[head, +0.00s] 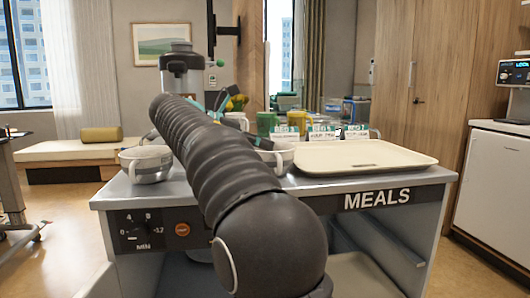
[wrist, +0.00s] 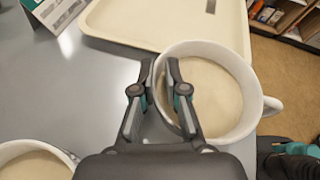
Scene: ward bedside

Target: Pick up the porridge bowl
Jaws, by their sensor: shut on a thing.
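A white two-handled bowl of beige porridge (wrist: 215,90) is in the right half of the wrist view. My gripper (wrist: 160,75) is shut on its left wall, with one finger outside and one inside the rim. The held bowl (head: 284,160) also shows in the head view, partly hidden behind my arm, left of the tray; my fingers are hidden there. I cannot tell whether it is clear of the cart top. A second similar bowl (head: 147,164) stands at the cart's left; it also shows in the wrist view (wrist: 34,162).
A cream tray (head: 365,157) lies on the right of the grey meals cart (head: 335,187). Label cards (head: 322,132), a green mug (head: 266,122) and a yellow mug (head: 298,119) stand behind it. A dark-lidded urn (head: 181,70) rises at the back left.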

